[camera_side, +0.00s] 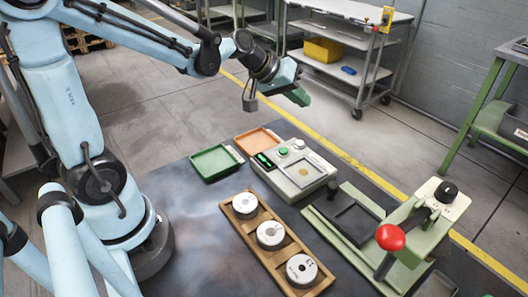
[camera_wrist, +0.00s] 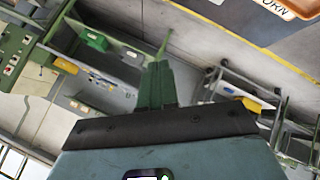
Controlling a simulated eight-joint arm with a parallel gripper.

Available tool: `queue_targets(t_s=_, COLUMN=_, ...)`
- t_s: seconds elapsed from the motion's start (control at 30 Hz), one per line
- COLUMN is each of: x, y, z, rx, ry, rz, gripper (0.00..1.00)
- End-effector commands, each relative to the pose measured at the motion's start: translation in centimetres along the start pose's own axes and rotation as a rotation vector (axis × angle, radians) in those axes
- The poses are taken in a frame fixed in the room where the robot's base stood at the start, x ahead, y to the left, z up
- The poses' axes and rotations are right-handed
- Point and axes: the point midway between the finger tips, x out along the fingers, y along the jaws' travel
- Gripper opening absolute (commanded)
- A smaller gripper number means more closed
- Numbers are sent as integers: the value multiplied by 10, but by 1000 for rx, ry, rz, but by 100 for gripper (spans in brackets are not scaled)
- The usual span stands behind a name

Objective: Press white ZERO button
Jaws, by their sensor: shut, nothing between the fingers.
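A pale grey bench device (camera_side: 305,186) with a dark panel and green display (camera_side: 265,160) stands on the dark table in the side view. On its top are a small white button (camera_side: 299,144) and a green button (camera_side: 284,151) beside it. Any lettering on the white button is too small to read. My gripper (camera_side: 298,96) has green fingers and is shut and empty. It is in the air above and behind the device, apart from it. In the wrist view my gripper (camera_wrist: 160,66) shows its closed green fingers; the white button cannot be made out there.
A green tray (camera_side: 203,174) and an orange tray (camera_side: 258,141) lie left of the device. A wooden rack (camera_side: 257,250) with three white discs is in front. A green press with a red knob (camera_side: 390,237) stands right. A shelf cart (camera_side: 345,70) is behind.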

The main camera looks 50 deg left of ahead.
Motion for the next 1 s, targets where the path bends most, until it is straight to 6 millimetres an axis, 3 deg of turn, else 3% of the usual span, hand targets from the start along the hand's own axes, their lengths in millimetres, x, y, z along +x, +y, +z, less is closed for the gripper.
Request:
queue_targets(t_s=0.27, x=6, y=-4, z=4, rx=1, ry=0, rz=-1, gripper=0)
queue_targets(t_s=0.73, x=47, y=-34, z=34, rx=2, ry=0, rz=-1, gripper=0)
queue_targets(t_s=1.0, x=60, y=-44, z=44, rx=2, ry=0, rz=-1, gripper=0)
